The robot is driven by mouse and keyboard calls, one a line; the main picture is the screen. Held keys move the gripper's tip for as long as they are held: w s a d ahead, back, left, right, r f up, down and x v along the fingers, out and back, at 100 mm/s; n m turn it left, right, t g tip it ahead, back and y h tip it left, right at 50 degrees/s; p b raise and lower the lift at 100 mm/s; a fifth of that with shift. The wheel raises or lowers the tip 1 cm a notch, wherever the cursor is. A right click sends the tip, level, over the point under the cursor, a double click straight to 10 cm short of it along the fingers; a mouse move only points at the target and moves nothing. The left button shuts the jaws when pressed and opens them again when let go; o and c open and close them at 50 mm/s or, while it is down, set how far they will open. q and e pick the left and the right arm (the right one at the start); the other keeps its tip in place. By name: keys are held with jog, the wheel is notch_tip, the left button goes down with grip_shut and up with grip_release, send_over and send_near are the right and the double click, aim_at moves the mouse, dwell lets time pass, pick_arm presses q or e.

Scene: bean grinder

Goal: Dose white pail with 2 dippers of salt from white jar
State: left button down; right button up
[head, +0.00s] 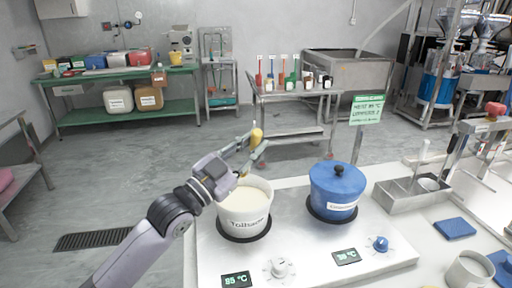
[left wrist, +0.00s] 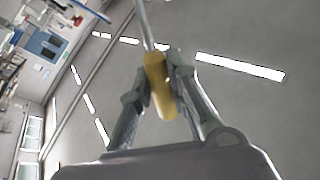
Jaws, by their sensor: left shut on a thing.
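In the left wrist view, my left gripper (left wrist: 163,90) grips the yellow handle (left wrist: 157,80), from which a thin metal rod (left wrist: 146,25) extends. I cannot tell whether the held tool is a dipper; its far end is not clear. Small jars (head: 308,81) stand on the back cart; I cannot tell which holds salt. My right gripper is not in view.
A blue lidded pot (head: 337,190) stands on the right hot plate, beside the pail. A metal tray (head: 407,198) and a blue cloth (head: 454,228) lie to the right. A steel cart (head: 295,98) and a green bench (head: 125,78) stand behind, with open floor between.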

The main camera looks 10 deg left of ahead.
pick_arm(q)
jog(key=shift+w+a+r+n+y+p, duration=0.45)
jog(key=shift+w+r+n+p, duration=0.3)
jog(key=shift+p, duration=0.25)
jog(key=w+a+r+n+g+y+p, duration=0.1)
jog(key=w+a+n+g+y+p, duration=0.1)
jog(key=w+n+p, duration=0.3)
jog(key=shift+w+a+r+p, duration=0.35)
jog(key=shift+w+p, duration=0.55)
jog(key=shift+p, duration=0.7)
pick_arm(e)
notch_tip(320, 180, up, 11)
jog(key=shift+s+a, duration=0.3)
pick_arm(q)
jog(key=shift+y, duration=0.25)
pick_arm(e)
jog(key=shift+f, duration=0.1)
